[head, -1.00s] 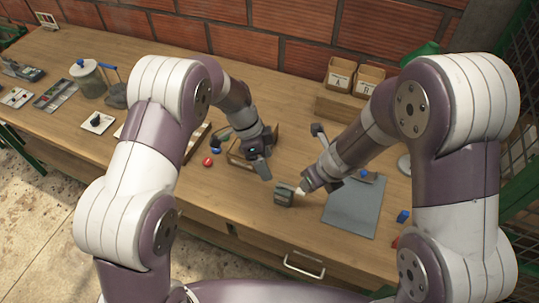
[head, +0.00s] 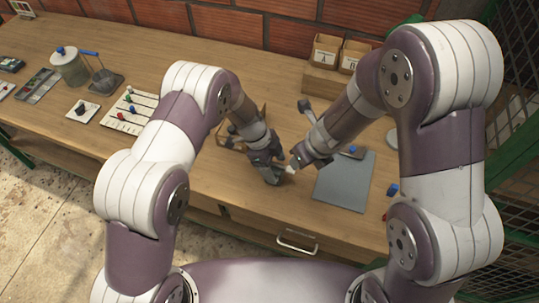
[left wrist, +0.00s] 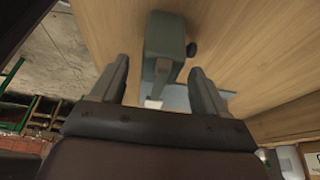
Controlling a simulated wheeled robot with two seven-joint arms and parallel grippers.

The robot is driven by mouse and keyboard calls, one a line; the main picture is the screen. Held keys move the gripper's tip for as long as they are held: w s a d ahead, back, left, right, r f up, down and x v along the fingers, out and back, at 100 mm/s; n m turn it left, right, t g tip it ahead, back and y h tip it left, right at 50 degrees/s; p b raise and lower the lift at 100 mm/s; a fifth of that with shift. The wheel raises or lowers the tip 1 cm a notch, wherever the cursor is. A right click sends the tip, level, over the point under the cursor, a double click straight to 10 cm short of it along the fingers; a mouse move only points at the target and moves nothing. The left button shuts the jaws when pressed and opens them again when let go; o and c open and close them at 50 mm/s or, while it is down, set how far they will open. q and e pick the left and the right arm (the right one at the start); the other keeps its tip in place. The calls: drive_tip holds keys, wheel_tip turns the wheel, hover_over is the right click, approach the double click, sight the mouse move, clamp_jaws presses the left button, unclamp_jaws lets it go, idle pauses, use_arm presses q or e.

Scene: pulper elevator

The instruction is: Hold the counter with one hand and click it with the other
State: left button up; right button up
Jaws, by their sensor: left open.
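The counter is a small grey-green box (left wrist: 165,40) with a dark round knob on its side, seen in the left wrist view. It stands on the wooden table, ahead of and between the spread fingers of my open left gripper (left wrist: 158,66). In the head view my left gripper (head: 270,172) is low over the table and largely hides the counter. My right gripper (head: 292,168) is close beside it on the right, with a white tip at its end. Whether its jaws are open or shut, or touch the counter, is not clear.
Boxes (head: 325,50) stand at the back. A bead board (head: 130,112) and a jar (head: 70,66) are at the left. A drawer handle (head: 297,244) is on the table front.

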use_arm(q)
drive_tip(key=c, duration=1.1)
drive_tip(key=shift+c, duration=0.5)
use_arm(e)
clamp_jaws()
idle(0.4)
